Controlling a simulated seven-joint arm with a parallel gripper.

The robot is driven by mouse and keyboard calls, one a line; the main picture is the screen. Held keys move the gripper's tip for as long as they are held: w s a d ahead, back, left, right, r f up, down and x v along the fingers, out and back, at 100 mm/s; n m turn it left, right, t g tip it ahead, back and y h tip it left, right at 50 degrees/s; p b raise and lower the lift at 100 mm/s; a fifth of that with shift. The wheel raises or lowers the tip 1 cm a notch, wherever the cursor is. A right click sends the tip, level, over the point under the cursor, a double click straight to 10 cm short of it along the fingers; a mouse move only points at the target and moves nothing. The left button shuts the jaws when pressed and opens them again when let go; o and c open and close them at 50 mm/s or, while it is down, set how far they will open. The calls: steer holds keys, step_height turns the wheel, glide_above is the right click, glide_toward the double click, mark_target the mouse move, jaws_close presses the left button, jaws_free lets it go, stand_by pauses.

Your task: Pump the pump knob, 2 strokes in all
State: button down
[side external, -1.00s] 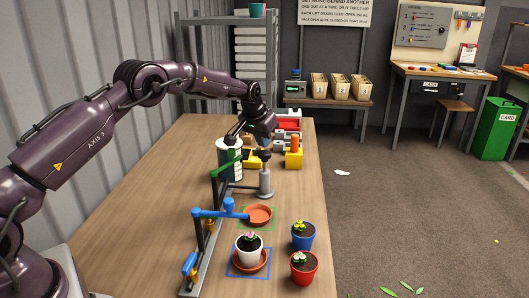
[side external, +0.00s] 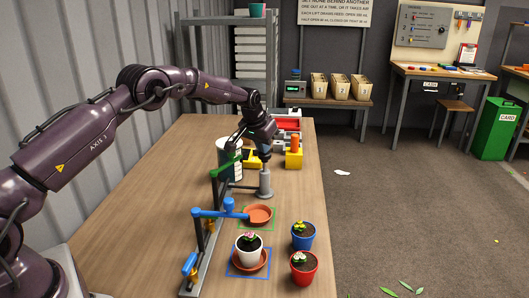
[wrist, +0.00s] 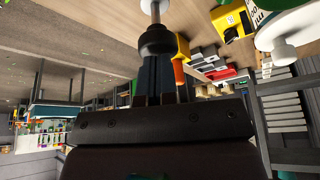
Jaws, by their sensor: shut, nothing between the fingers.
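The pump (side external: 265,186) is a grey upright cylinder on the wooden table, right of the green-handled lever. Its dark round knob (wrist: 157,42) sits on a short pale rod in the wrist view, which shows the scene upside down. My gripper (wrist: 158,62) is shut with nothing between its fingers, and its fingertips are at the knob's top, seemingly touching it. In the side view my gripper (side external: 266,152) points down right above the pump, and the knob is small and hard to make out there.
Blue (side external: 228,208) and green (side external: 226,164) levers stand on a rail left of the pump. A terracotta saucer (side external: 258,215) and potted plants (side external: 303,236) stand in front. A white drum (side external: 229,158) and yellow blocks (side external: 294,159) are close by. The table's left side is clear.

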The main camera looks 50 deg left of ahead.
steer(key=shift+f, duration=1.1)
steer(key=shift+r, duration=3.15)
